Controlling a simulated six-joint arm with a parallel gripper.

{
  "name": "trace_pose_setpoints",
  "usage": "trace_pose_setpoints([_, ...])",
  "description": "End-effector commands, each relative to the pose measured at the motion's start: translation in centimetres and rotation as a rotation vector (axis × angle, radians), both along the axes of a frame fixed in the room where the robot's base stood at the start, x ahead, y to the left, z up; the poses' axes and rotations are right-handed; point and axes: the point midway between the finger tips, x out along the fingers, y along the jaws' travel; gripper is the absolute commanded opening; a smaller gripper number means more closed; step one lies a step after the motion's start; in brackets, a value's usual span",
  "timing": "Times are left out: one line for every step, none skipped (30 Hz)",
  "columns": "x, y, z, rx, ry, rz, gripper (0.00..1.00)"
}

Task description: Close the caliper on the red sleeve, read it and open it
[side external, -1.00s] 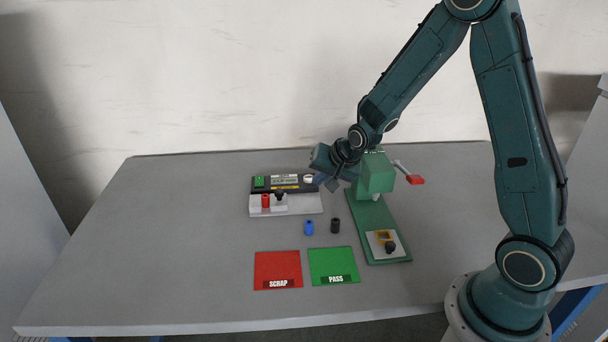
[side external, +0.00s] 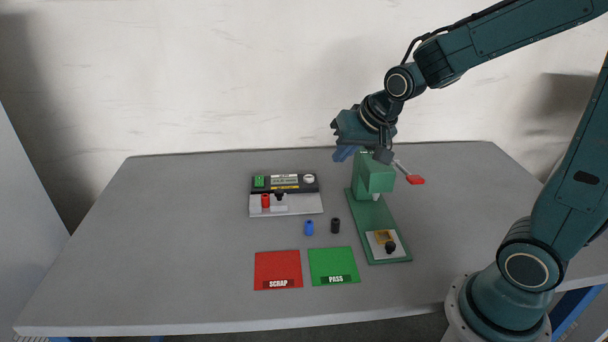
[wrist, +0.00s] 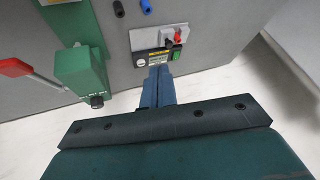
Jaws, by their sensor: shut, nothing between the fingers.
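The caliper (side external: 305,188) is a dark bar with a small display, a green button and a white button on a pale base at the table's back left. The red sleeve (side external: 265,200) stands upright on that base, close beside a black knob (side external: 279,196). The reading is too small to make out. In the wrist view the caliper (wrist: 141,40) and red sleeve (wrist: 177,36) lie beyond my fingertips. My gripper (side external: 344,154) is shut and empty, raised above the back of the table, right of the caliper and near the top of the green press (side external: 376,175).
The press has a red-tipped lever (side external: 415,180) on its right and a green base. The red SCRAP mat (side external: 277,267) and green PASS mat (side external: 334,263) are empty. The left table is clear.

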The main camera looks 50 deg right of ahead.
Motion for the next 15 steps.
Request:
trace_pose_setpoints([-1.0,0.4,0.9,-0.013,0.0,0.027,0.0])
trace_pose_setpoints([-1.5,0.6,1.3,-0.02,0.004,0.041,0.0])
trace_pose_setpoints([-2.3,0.8,1.8,-0.032,0.008,0.063,0.0])
trace_pose_setpoints([-2.8,1.0,2.2,-0.039,0.011,0.078,0.0])
trace_pose_setpoints([-3.4,1.2,2.5,-0.047,0.015,0.093,0.0])
trace_pose_setpoints([-4.2,1.4,3.0,-0.057,0.019,0.114,0.0])
trace_pose_setpoints([-4.8,1.6,3.3,-0.065,0.022,0.13,0.0])
trace_pose_setpoints([-5.4,1.7,3.6,-0.072,0.025,0.145,0.0])
trace_pose_setpoints([-6.2,1.9,4.0,-0.083,0.03,0.167,0.0])
trace_pose_setpoints([-6.8,2.1,4.3,-0.089,0.033,0.181,0.0])
trace_pose_setpoints([-7.4,2.2,4.5,-0.097,0.036,0.197,0.0])
trace_pose_setpoints([-8.2,2.4,4.8,-0.107,0.04,0.217,0.0])
trace_pose_setpoints([-8.9,2.5,5.1,-0.115,0.044,0.233,0.0])
trace_pose_setpoints([-9.5,2.7,5.3,-0.121,0.046,0.249,0.0])
trace_pose_setpoints([-10.4,2.8,5.5,-0.131,0.051,0.27,0.0])
